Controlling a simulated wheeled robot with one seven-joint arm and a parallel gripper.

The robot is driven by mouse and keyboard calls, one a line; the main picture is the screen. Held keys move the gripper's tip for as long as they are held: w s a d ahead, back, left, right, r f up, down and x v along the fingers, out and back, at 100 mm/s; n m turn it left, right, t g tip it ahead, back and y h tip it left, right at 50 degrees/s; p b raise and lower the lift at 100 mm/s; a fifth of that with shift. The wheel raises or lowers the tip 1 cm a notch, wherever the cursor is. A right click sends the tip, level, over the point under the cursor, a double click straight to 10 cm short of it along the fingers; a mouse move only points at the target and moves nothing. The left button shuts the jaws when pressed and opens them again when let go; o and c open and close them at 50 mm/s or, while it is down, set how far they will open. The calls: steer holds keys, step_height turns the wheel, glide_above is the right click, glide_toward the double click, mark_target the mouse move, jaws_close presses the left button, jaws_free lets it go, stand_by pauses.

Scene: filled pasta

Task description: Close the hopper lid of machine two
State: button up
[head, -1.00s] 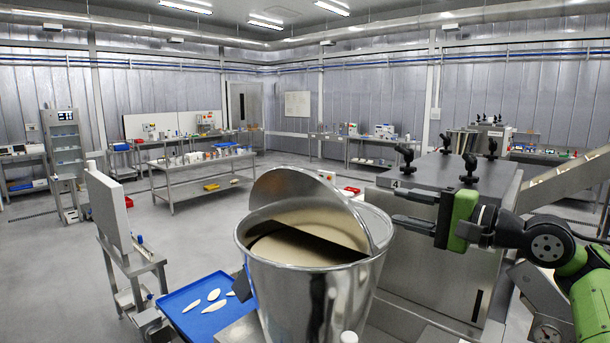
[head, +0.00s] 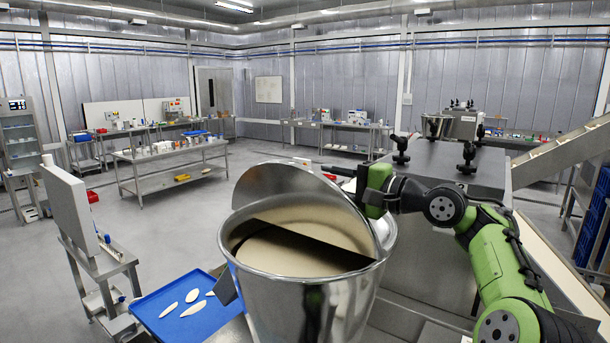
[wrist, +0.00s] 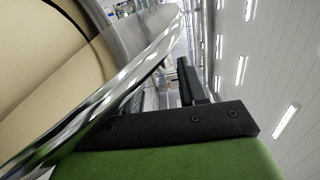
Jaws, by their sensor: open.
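The steel hopper (head: 275,295) stands large in front of me in the head view, with pale dough or flour-like filling (head: 290,250) inside. Its curved half-round lid (head: 268,187) is raised and tilted over the opening, so the hopper is open. My gripper (head: 335,174) is open and empty, at the lid's right, far side, near its upper edge; the lid partly hides the fingers. In the wrist view a black finger (wrist: 192,82) is beside the shiny rim of the lid or hopper (wrist: 125,75); I cannot tell whether they touch. No machine number is readable on the hopper.
A blue tray (head: 170,305) with pale pieces lies at lower left, near a white upright panel (head: 78,205). Open floor lies beyond at the left.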

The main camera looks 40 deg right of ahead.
mark_target(298, 194)
steer(key=p+x, duration=0.1)
steer(key=x, duration=0.5)
steer(key=shift+w+a+r, duration=0.1)
steer(key=shift+w+r, duration=0.05)
steer(key=shift+w, duration=0.3)
steer(key=shift+c, duration=0.3)
jaws_close()
